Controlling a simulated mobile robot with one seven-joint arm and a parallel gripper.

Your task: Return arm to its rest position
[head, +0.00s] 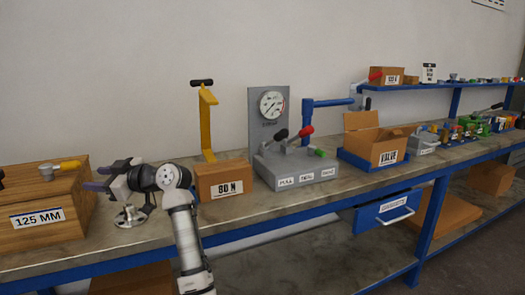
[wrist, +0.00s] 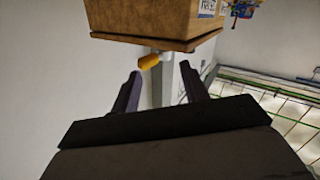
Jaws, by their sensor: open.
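My gripper (head: 99,179) is open at the left of the bench in the head view, its fingers pointing left toward the wooden block marked 125 MM (head: 50,222). In the wrist view the two dark fingers (wrist: 158,92) stand apart with nothing held between them. My arm rises from the bench's front edge, with the wrist bent over the bench top. A small metal flanged piece (head: 131,217) stands on the bench just below the gripper. In the wrist view a wooden box (wrist: 150,18) and a yellow-orange knob (wrist: 149,62) show beyond the fingers.
A box marked 80 N (head: 224,181) stands right of my wrist, with a yellow upright stand (head: 208,125) behind. A grey gauge panel with levers (head: 295,165) and a VALVE carton (head: 377,146) stand farther right. A blue drawer (head: 388,210) hangs under the bench.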

